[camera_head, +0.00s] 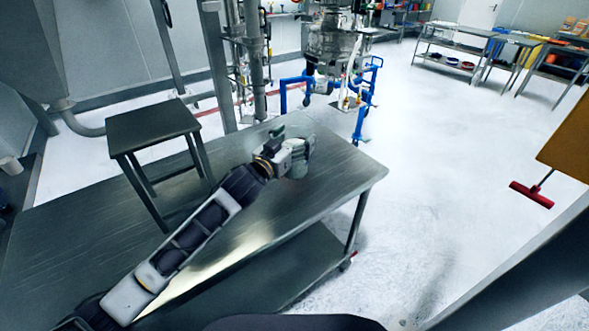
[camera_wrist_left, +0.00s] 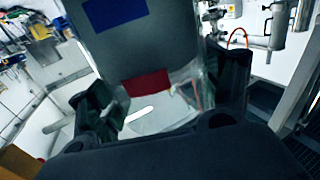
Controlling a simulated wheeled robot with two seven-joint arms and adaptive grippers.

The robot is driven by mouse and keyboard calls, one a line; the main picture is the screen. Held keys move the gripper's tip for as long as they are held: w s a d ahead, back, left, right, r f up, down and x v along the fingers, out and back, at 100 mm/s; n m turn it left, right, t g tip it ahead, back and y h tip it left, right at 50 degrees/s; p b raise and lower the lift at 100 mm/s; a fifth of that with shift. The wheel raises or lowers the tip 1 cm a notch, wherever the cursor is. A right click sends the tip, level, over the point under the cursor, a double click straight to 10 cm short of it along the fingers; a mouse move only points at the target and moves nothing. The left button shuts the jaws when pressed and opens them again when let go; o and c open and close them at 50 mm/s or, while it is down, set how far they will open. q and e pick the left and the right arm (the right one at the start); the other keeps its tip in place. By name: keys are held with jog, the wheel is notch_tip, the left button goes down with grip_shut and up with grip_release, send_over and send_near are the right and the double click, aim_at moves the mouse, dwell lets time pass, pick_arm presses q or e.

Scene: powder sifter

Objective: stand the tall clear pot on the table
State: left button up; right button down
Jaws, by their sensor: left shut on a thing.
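The tall clear pot (camera_head: 299,166) is small and partly hidden behind my left gripper (camera_head: 285,147) in the head view. It is over the far right part of the steel table (camera_head: 335,180); I cannot tell whether its base touches the top. In the left wrist view the pot (camera_wrist_left: 160,40) fills the upper middle, greyish and see-through, with a blue patch and a red patch. It sits between the two dark fingers of my left gripper (camera_wrist_left: 168,95), which is shut on it. My right gripper is not in view.
A small steel stool-like stand (camera_head: 150,125) occupies the table's left part. Beyond the far edge stands a sifter machine (camera_head: 330,45) with a blue frame (camera_head: 362,115). The tabletop right of the stand is mostly clear. A red squeegee (camera_head: 531,195) is at the right.

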pick_arm(q)
notch_tip(320, 180, down, 3)
jog(key=shift+f, duration=0.55)
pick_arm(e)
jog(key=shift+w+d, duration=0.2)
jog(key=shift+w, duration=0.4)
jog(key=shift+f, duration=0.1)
pick_arm(q)
notch_tip(320, 180, down, 2)
jog(key=shift+f, duration=0.85)
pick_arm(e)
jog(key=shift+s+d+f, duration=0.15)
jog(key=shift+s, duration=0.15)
pick_arm(q)
jog(key=shift+f+b, duration=0.1)
jog(key=shift+b, duration=0.2)
jog(key=o, duration=1.9)
jog(key=shift+f, duration=0.1)
